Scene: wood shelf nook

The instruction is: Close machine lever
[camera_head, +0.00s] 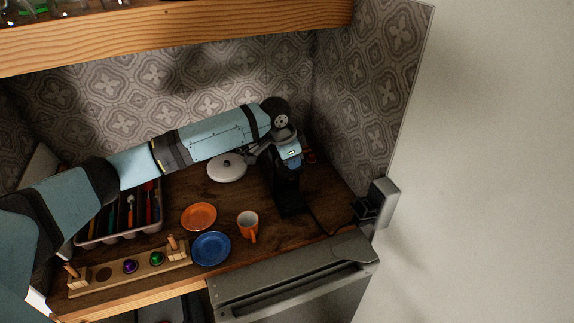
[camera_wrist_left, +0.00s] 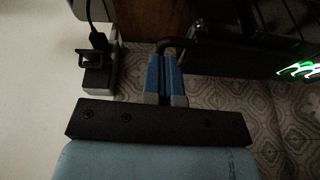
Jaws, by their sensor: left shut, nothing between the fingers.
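The black machine (camera_head: 287,192) stands on the wooden counter near the right wall. In the left wrist view the dark machine (camera_wrist_left: 235,56) is at the upper right, with lit green marks. A curved black bar, which looks like its lever (camera_wrist_left: 176,42), sticks out just beyond my fingertips. My left gripper (camera_head: 289,166) is at the top of the machine and partly blends with it. In the wrist view its blue fingers (camera_wrist_left: 165,62) are together with nothing between them. I cannot tell whether they touch the bar. My right gripper is not in view.
A white lid (camera_head: 227,168), orange plate (camera_head: 198,217), blue plate (camera_head: 211,249) and orange mug (camera_head: 248,224) are left of the machine. A cutlery tray (camera_head: 121,237) and wooden rack (camera_head: 125,271) stand further left. A wooden shelf (camera_head: 180,36) runs above; a wall socket (camera_head: 381,197) is right.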

